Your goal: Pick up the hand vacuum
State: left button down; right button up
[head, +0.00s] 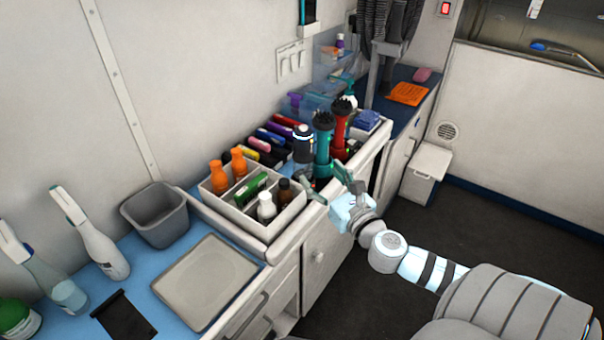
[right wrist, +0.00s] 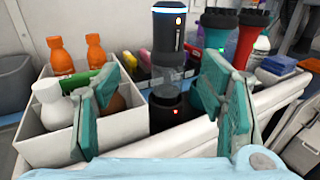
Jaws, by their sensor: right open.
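The hand vacuum (head: 303,144) is a dark upright cylinder with a light ring near its top, standing beside the white divided caddy. In the right wrist view the hand vacuum (right wrist: 167,44) has a blue-lit top, a clear middle section and a black lower part. My right gripper (head: 328,182) is open and empty at the counter's front edge, in front of the hand vacuum. In the right wrist view its teal fingers (right wrist: 155,100) stand to either side of the vacuum's lower part, with the vacuum beyond them. I see no contact. My left gripper is out of view.
The white caddy (head: 229,208) with orange, white and brown bottles stands close on the left. A teal device (head: 323,145) and a red device (head: 340,125) stand close on the right. Colored items lie behind. A grey bin (head: 158,222) and flat tray (head: 206,282) are further left.

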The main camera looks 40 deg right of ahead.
aim_at(308, 149)
jog(key=w+d, duration=0.1)
jog(key=w, duration=0.2)
jog(key=w+d+r+p, duration=0.1)
jog(key=w, duration=0.3)
jog(key=w+d+p, duration=0.1)
jog(key=w, duration=0.3)
jog(key=shift+d+r, duration=0.15)
jog(key=shift+r, duration=0.1)
jog(key=shift+w+d+f, duration=0.1)
jog(key=shift+w+f, duration=0.15)
jog(key=shift+w, duration=0.2)
jog(key=shift+s, duration=0.1)
jog(key=c, duration=1.2)
jog(key=shift+r, duration=0.1)
jog(key=shift+c, duration=0.4)
jog(key=shift+r, duration=0.1)
